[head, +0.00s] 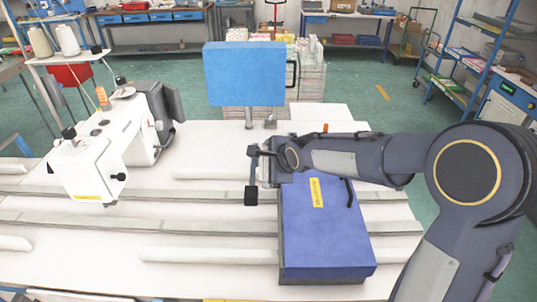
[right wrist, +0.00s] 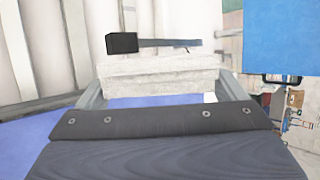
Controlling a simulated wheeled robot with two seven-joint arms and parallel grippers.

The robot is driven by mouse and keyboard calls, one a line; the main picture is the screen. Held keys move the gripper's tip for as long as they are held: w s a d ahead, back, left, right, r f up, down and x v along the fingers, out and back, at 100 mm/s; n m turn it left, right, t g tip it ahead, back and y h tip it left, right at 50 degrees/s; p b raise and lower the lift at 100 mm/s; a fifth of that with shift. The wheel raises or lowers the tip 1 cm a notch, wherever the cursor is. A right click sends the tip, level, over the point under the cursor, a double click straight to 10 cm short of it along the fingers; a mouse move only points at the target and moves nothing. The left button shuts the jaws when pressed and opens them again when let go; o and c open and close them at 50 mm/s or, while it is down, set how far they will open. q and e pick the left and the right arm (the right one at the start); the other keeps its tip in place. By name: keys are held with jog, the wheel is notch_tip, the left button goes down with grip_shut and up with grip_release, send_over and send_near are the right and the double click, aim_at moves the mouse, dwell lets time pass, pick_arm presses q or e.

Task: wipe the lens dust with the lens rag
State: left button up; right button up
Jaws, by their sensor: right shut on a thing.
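My right gripper (head: 264,174) reaches in from the right, over the left edge of the blue box. In the right wrist view its two fingers (right wrist: 160,92) stand either side of a pale grey, cloth-textured block, which looks like the lens rag (right wrist: 160,75), and are shut on it. Just beyond the rag is a dark bar with a black block (right wrist: 122,43) at one end; the black block (head: 251,196) hangs low in the head view. I cannot tell whether the rag touches it. Neither lens nor dust can be made out. My left gripper is not in view.
The blue box (head: 325,240) stands on the white table (head: 200,255) under my right forearm. A blue panel (head: 244,74) on a stand rises behind the gripper. A white sewing machine (head: 95,160) stands at left. Long rails cross the table; its front left is mostly clear.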

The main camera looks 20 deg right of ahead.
jog(key=shift+f+b, duration=0.55)
jog(key=shift+f, duration=0.35)
notch_tip(320, 180, down, 6)
jog(key=b, duration=0.3)
notch_tip(320, 180, down, 6)
jog(key=b, duration=0.7)
jog(key=shift+w+a+f, duration=0.1)
jog(key=shift+a, duration=0.4)
jog(key=w+d, duration=0.1)
jog(key=w, duration=0.5)
jog(key=shift+d+b, duration=0.3)
